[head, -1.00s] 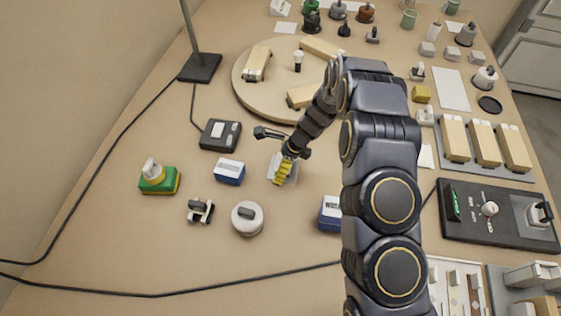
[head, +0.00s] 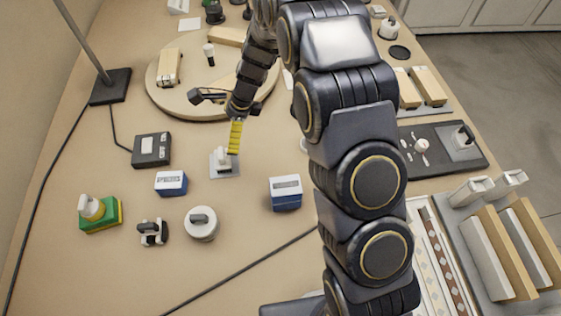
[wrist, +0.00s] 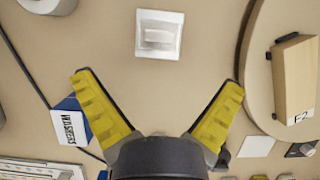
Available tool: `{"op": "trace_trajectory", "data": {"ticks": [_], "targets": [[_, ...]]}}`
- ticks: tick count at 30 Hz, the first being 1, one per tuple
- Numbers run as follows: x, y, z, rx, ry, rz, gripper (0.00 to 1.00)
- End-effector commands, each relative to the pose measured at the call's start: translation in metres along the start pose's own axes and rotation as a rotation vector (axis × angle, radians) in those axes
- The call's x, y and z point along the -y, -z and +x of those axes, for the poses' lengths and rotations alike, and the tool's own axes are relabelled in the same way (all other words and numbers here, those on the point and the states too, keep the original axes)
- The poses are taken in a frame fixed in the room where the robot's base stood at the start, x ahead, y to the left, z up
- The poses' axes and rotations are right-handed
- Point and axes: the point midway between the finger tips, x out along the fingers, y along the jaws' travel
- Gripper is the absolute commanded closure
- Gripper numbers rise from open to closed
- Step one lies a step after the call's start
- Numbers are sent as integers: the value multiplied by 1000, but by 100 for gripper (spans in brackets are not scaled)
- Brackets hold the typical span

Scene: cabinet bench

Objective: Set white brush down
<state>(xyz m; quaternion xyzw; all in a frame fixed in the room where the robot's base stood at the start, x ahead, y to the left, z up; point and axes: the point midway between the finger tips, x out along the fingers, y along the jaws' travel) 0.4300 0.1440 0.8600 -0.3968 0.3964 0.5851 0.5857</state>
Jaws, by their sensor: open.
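The white brush (head: 223,158) rests on a small pale square pad (head: 231,173) on the bench. In the wrist view the brush (wrist: 158,36) shows as a small white block on the pale pad (wrist: 143,50), beyond the fingertips. My gripper (head: 235,137) is above the brush in the head view, with its yellow fingers pointing down. In the wrist view my gripper (wrist: 158,82) has its two yellow fingers spread wide with nothing between them. The exact height between fingers and brush is hard to tell.
A round wooden board (head: 165,101) with blocks lies behind the pad. Blue boxes (head: 171,183) (head: 286,192), a round white lidded pot (head: 201,224), a green-yellow sponge tool (head: 101,214) and a black device (head: 152,150) stand nearby. Bare bench surrounds the pad.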

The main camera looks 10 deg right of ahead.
Motion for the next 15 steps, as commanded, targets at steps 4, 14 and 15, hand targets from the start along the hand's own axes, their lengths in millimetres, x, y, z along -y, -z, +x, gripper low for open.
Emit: {"op": "trace_trajectory", "data": {"ticks": [4,14,15], "targets": [[-1,0,-2,-1,-1,-9,3],[-68,-2,-95,-45,-60,-459,3],[-81,-1,-110,-56,-70,-540,3]]}}
